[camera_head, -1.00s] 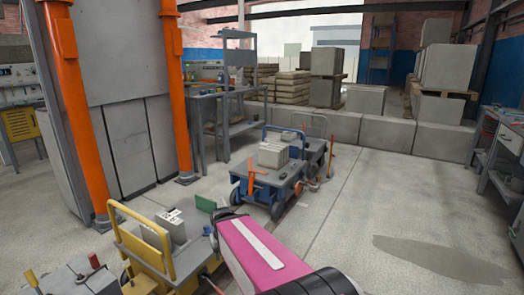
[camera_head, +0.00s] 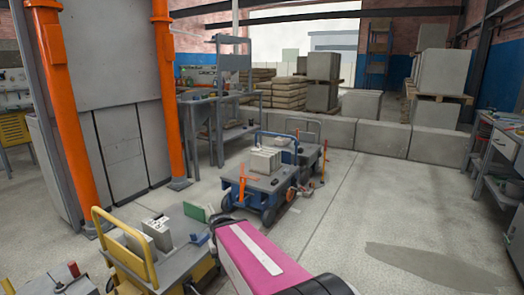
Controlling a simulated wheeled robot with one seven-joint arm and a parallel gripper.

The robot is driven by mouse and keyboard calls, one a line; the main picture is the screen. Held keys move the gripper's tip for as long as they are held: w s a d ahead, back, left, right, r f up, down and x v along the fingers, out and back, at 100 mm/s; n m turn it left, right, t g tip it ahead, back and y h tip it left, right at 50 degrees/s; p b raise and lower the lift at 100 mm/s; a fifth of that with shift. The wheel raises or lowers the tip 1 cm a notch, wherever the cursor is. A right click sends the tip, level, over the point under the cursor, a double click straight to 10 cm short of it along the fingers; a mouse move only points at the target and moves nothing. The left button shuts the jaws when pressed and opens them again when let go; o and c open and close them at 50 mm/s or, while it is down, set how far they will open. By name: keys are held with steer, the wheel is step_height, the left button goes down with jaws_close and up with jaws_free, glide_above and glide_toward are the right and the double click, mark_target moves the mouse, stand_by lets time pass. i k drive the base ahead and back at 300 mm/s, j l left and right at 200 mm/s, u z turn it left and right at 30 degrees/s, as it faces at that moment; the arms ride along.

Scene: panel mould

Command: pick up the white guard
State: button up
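I cannot pick out a white guard for certain in the head view. Pale grey-white blocks (camera_head: 157,234) stand upright on the yellow-railed cart (camera_head: 180,264) at the lower left. More pale blocks (camera_head: 266,160) sit on the blue cart (camera_head: 262,185) near the middle. A green plate (camera_head: 195,212) stands at the far edge of the yellow-railed cart, with a small blue item (camera_head: 199,239) near it. My pink arm link with a white strip reaches in from the bottom and covers part of the floor to the right of this cart. My gripper's fingers do not show.
Orange posts (camera_head: 168,90) and a grey panel stand at the left. A grey workbench (camera_head: 205,105) is behind them. Concrete blocks (camera_head: 383,137) line the back. Another bench (camera_head: 500,142) is at the right edge. The floor at centre right is open, with a dark patch (camera_head: 440,262).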

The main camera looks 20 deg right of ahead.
mark_target(258, 148)
steer(key=i+l, duration=0.1)
steer(key=l, duration=0.5)
steer(key=i+l, duration=0.1)
steer(key=l, duration=0.5)
steer(key=i+l, duration=0.1)
steer(key=l, duration=0.5)
steer(key=i+l, duration=0.15)
steer(key=l, duration=0.45)
steer(key=i+l, duration=1.25)
steer(key=i, duration=0.8)
steer(key=j+u, duration=0.05)
steer(key=j, duration=0.05)
